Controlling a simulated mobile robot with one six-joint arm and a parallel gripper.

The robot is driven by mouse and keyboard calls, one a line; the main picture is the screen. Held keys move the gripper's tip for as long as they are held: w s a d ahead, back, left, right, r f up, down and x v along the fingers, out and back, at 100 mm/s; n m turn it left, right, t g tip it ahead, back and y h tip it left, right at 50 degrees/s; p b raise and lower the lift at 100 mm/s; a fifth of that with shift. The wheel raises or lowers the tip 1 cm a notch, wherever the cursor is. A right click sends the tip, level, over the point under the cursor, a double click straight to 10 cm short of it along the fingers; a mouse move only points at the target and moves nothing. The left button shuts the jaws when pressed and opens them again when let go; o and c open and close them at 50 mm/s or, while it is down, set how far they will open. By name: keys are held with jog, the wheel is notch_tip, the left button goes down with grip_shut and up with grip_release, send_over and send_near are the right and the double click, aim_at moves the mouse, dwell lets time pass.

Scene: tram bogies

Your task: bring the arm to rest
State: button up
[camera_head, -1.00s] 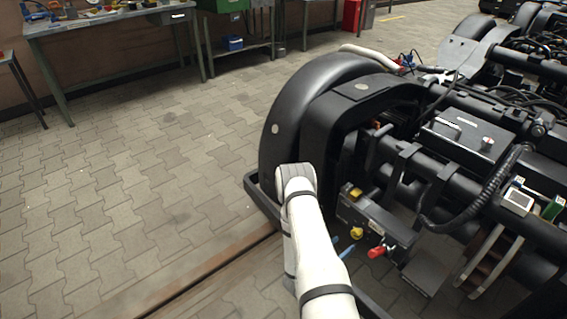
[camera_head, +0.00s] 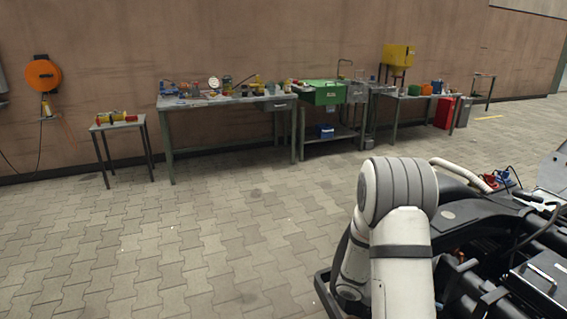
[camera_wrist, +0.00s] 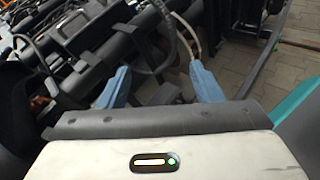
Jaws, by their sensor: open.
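My white arm (camera_head: 402,255) rises at the lower right of the head view, in front of the black bogie (camera_head: 500,225). Its elbow is bent, and the gripper is hidden in that view. In the wrist view my gripper (camera_wrist: 160,88) shows two blue fingers spread wide apart, with nothing between them. Beyond the fingers are dark pipes and frame parts of the bogie (camera_wrist: 110,45), and paving shows to the right.
A workbench (camera_head: 225,101) with tools, a green sink unit (camera_head: 322,93) and a small table (camera_head: 118,125) stand along the brown wall. An orange cable reel (camera_head: 43,75) hangs at left. The paved floor (camera_head: 170,240) at left and centre is clear.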

jog(key=s+a+r+m+t+y+p, duration=0.3)
jog(key=a+r+y+p, duration=0.1)
jog(key=a+r, duration=0.4)
jog(key=s+a+r+m+t+y+p, duration=0.2)
jog(key=a+r+p, duration=0.4)
jog(key=r, duration=0.7)
jog(key=s+a+r+m+t+y+p, duration=0.3)
jog(key=a+r+y, duration=0.4)
jog(key=a+r, duration=0.3)
jog(key=r+m+t+p, duration=0.1)
jog(key=p, duration=0.1)
jog(key=shift+s+a+m+p, duration=0.2)
jog(key=shift+s+m+p, duration=0.15)
jog(key=shift+m, duration=0.05)
jog(key=shift+r, duration=0.1)
jog(key=shift+c, duration=0.6)
